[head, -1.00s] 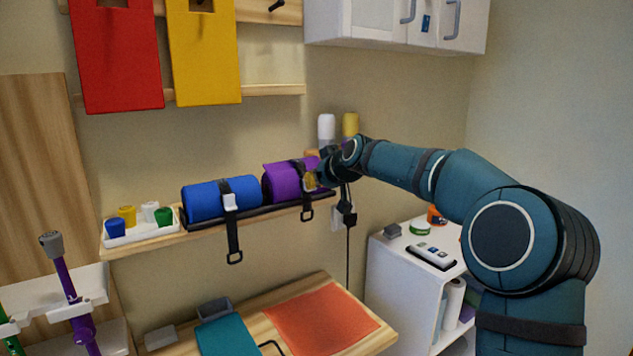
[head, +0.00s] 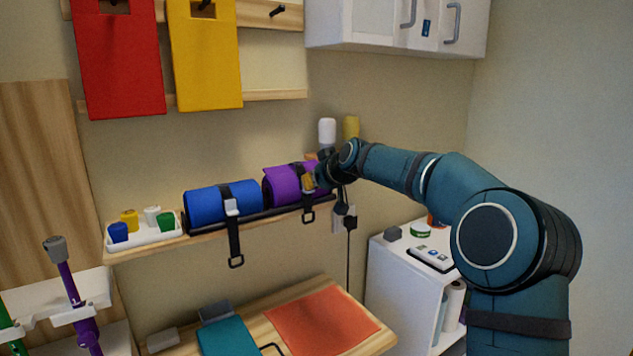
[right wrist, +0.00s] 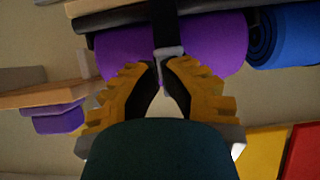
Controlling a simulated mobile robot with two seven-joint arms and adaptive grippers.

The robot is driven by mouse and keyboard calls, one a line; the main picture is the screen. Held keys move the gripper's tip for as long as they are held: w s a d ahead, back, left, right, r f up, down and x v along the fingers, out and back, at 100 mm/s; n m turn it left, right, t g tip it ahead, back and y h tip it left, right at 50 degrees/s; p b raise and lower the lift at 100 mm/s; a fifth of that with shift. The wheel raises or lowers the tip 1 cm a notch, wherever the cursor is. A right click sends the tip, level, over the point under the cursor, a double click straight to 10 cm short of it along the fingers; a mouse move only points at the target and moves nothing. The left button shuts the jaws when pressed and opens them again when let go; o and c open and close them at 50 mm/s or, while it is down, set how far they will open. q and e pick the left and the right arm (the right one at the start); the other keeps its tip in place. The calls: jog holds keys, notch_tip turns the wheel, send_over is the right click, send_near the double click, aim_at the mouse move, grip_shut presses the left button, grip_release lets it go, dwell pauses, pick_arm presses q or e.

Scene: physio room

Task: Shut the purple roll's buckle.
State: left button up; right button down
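The purple roll (head: 282,186) lies on the right of the wall shelf, with a dark strap around it and a loop end (head: 308,216) hanging below. In the right wrist view the purple roll (right wrist: 120,50) spans the top, crossed by the strap (right wrist: 164,22) with a grey buckle (right wrist: 169,52). My right gripper (right wrist: 163,68) has its yellow fingertips drawn together right at the buckle; I cannot tell whether they grip it. In the head view my right gripper (head: 308,182) covers the buckle. My left gripper is not in view.
A blue roll (head: 203,206) with a pale buckle (head: 231,207) lies left on the same dark rack. A white tray (head: 150,238) of coloured pots stands further left. Bottles (head: 327,132) stand behind my wrist. A white cabinet (head: 360,22) hangs above; a wooden table (head: 370,340) is below.

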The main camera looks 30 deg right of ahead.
jog(key=shift+f, duration=0.15)
jog(key=shift+r, duration=0.2)
notch_tip(320, 180, up, 4)
jog(key=p, duration=0.3)
jog(key=shift+w, duration=0.15)
jog(key=s+f+b, duration=0.3)
jog(key=s, duration=0.6)
jog(key=shift+s+d, duration=0.35)
jog(key=shift+f, duration=0.1)
